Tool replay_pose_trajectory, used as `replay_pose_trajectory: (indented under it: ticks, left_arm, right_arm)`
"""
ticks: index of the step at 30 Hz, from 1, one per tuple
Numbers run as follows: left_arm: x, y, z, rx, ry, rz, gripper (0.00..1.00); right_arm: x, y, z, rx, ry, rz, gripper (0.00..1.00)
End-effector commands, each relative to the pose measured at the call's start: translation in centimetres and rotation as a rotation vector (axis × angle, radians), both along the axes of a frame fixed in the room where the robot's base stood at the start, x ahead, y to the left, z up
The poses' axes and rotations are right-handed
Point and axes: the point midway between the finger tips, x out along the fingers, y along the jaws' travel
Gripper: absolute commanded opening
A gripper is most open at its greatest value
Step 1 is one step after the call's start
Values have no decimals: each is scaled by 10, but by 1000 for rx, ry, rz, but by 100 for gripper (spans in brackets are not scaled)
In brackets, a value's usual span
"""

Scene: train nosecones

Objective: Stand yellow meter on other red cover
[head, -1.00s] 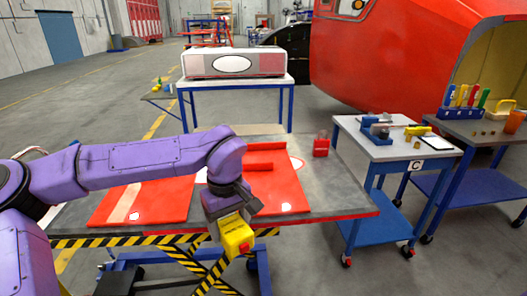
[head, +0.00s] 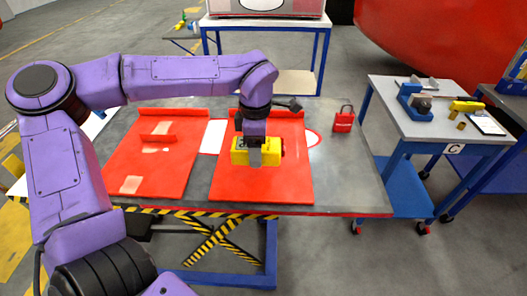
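Two flat red covers lie on the grey lift table: the left red cover (head: 165,175) and the right red cover (head: 285,185). Each has a raised red bar near its far edge. The yellow meter (head: 240,158) is over the middle of the right cover. My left gripper (head: 256,160) points down and is shut on the meter, a grey finger crossing its near face. The meter looks roughly level. I cannot tell whether its underside touches the cover. The gripper hides part of the meter and the cover behind it. My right gripper is not in view.
A red padlock-like object (head: 343,119) stands on the bare grey table (head: 350,175) right of the covers. A cart marked C (head: 425,128) with a blue vise (head: 415,106) and a yellow tool (head: 466,106) stands further right. A white bench (head: 265,23) stands behind.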

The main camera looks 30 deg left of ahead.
Motion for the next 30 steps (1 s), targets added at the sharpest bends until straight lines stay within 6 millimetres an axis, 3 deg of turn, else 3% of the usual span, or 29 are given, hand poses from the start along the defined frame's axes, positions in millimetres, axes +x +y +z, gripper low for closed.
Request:
replay_pose_trajectory:
  ticks: [8,12,25,26,27,30]
  left_arm:
    - [30,0,-34,1,-2,-4,16]
    - [29,0,-58,-1,-2,-5,16]
    - [29,0,-67,0,-5,-5,16]
    - [28,0,-67,0,-4,-5,78]
    - [28,0,-67,0,-4,-5,91]
    - [28,0,-66,0,-4,-5,94]
  right_arm:
    - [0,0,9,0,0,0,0]
    - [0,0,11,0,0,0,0]
    - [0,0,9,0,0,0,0]
    - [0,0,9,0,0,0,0]
    - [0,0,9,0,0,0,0]
    - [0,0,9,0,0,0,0]
